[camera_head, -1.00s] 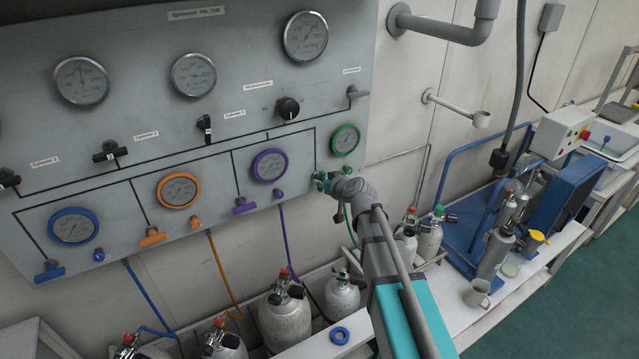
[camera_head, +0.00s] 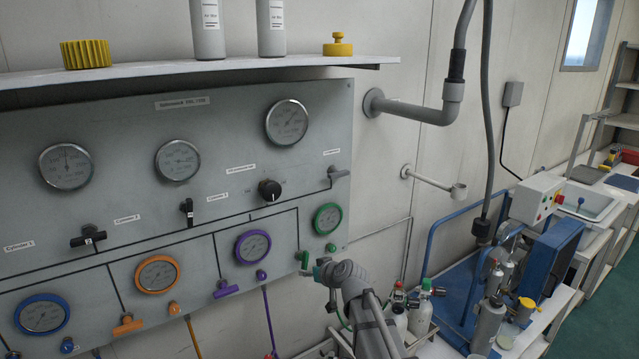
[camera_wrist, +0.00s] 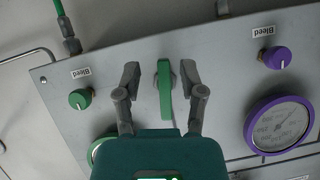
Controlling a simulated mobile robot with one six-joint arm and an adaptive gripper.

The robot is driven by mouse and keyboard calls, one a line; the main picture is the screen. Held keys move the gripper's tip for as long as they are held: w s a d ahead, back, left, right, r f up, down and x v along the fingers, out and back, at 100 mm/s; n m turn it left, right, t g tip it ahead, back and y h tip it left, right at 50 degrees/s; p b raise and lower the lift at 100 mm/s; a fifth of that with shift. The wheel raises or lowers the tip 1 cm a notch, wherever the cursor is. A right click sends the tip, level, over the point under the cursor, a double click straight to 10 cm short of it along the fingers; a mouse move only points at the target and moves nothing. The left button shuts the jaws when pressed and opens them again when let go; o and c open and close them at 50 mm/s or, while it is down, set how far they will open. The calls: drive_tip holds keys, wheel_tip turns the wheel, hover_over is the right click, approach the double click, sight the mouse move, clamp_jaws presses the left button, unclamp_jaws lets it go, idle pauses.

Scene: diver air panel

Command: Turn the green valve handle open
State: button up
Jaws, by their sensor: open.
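The green valve handle (camera_wrist: 165,90) is a slim green lever on the grey panel (camera_wrist: 225,75), upright in the wrist view. My gripper (camera_wrist: 160,76) is open, with one finger on each side of the handle and a visible gap on both sides. In the head view the green handle (camera_head: 304,260) shows at the panel's lower right, below the green-rimmed gauge (camera_head: 327,218). My gripper (camera_head: 318,270) is beside it and hides part of that area. How deep the fingers reach around the handle is hard to tell.
A green bleed knob (camera_wrist: 80,99) is left of my gripper in the wrist view. A purple bleed knob (camera_wrist: 276,57) and a purple gauge (camera_wrist: 279,125) are to its right. A shelf (camera_head: 190,72) juts out above the panel. Small cylinders (camera_head: 420,315) stand below at right.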

drive_tip(key=s+d+f+m+g+h, duration=0.2)
drive_tip(key=s+d+f+g+h, duration=0.2)
drive_tip(key=s+d, duration=0.6)
drive_tip(key=s+d+f+m+g+h, duration=0.3)
drive_tip(key=s+d+f+g+h, duration=0.1)
drive_tip(key=s+d, duration=0.7)
drive_tip(key=s+f+g, duration=0.1)
drive_tip(key=s, duration=0.1)
drive_tip(key=shift+s+f+m, duration=0.3)
drive_tip(key=shift+s+f, duration=0.05)
drive_tip(key=shift+f, duration=0.05)
